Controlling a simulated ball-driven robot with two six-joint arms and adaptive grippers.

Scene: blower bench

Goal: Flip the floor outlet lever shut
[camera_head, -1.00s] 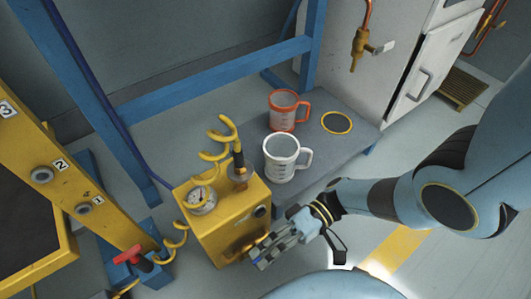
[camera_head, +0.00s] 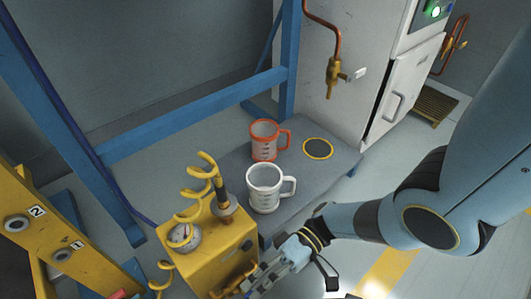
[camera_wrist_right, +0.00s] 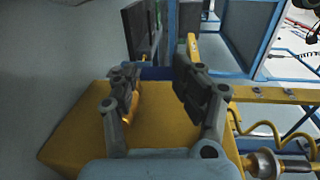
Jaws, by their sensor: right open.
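The yellow box (camera_head: 205,250) with a round gauge (camera_head: 184,237) stands low on the floor. My right gripper (camera_head: 255,287) is at its lower right front, partly cut by the bottom edge. In the right wrist view my right gripper (camera_wrist_right: 155,75) is open, with the yellow box (camera_wrist_right: 75,130) below and behind its fingers. An orange-brass part (camera_wrist_right: 133,105) shows beside the left finger; I cannot tell whether they touch. A red handle (camera_head: 118,294) just shows at the bottom left edge. I cannot tell which part is the floor outlet lever. My left gripper is out of view.
A white mug (camera_head: 264,188) and an orange-rimmed mug (camera_head: 264,141) stand on a grey platform (camera_head: 315,180) behind the box. A brass wall valve (camera_head: 334,78) is on the cabinet. A blue frame (camera_head: 190,118) stands at left. A yellow coil (camera_head: 197,187) rises above the box.

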